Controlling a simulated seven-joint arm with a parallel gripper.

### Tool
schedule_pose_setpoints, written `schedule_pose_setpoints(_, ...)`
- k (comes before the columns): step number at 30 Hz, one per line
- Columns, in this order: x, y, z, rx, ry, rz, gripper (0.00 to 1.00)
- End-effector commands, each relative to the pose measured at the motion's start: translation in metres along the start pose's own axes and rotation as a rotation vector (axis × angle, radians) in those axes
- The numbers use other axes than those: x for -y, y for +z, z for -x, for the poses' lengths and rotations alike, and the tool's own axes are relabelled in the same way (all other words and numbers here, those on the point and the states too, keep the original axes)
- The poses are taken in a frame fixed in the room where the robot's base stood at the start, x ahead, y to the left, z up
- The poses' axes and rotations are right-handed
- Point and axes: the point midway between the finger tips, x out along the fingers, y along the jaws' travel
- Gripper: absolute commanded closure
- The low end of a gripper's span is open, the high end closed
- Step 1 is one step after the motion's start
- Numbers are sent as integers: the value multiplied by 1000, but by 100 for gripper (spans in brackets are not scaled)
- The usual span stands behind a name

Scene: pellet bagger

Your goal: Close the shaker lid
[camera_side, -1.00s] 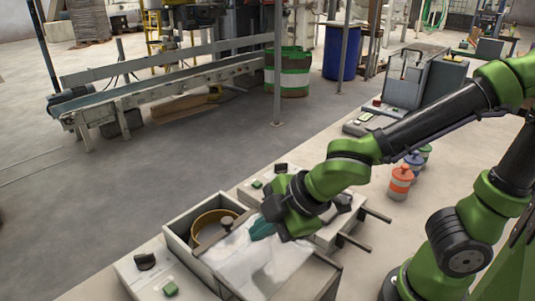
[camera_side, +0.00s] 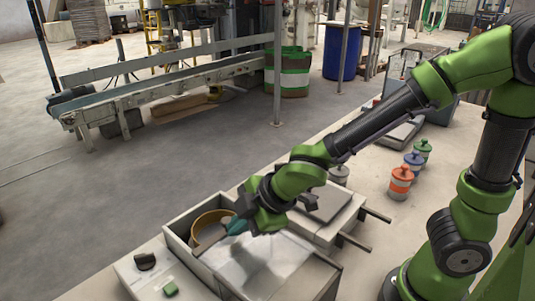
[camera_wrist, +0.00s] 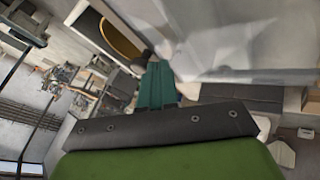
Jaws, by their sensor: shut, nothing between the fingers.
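The shaker is a pale box (camera_side: 183,238) in the side view, with a tan-yellow sieve ring (camera_side: 208,219) showing in its open far-left part. Its shiny grey lid (camera_side: 262,268) covers the nearer right part and leaves the ring uncovered. My gripper (camera_side: 237,227) is shut and empty, its teal fingers over the lid's edge beside the opening. The lid's dark knob is hidden in the side view; I cannot tell whether the fingers touch it. In the wrist view the shut fingers (camera_wrist: 160,72) point at the lid (camera_wrist: 235,45), with the ring (camera_wrist: 120,38) at upper left.
A control panel with a green button (camera_side: 170,289) adjoins the shaker's left side. A flat scale-like unit (camera_side: 325,202) with two rods stands behind it. Orange (camera_side: 400,182), blue (camera_side: 413,162) and green (camera_side: 424,149) jars stand right.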

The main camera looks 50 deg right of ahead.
Motion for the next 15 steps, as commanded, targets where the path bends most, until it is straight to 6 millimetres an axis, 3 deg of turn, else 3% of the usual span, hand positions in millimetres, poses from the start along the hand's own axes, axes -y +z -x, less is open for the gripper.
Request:
schedule_pose_setpoints(7, -20, -6, -14, 2, -1, -6, 100)
schedule_pose_setpoints(15, -77, -21, -53, 3, 2, -5, 100)
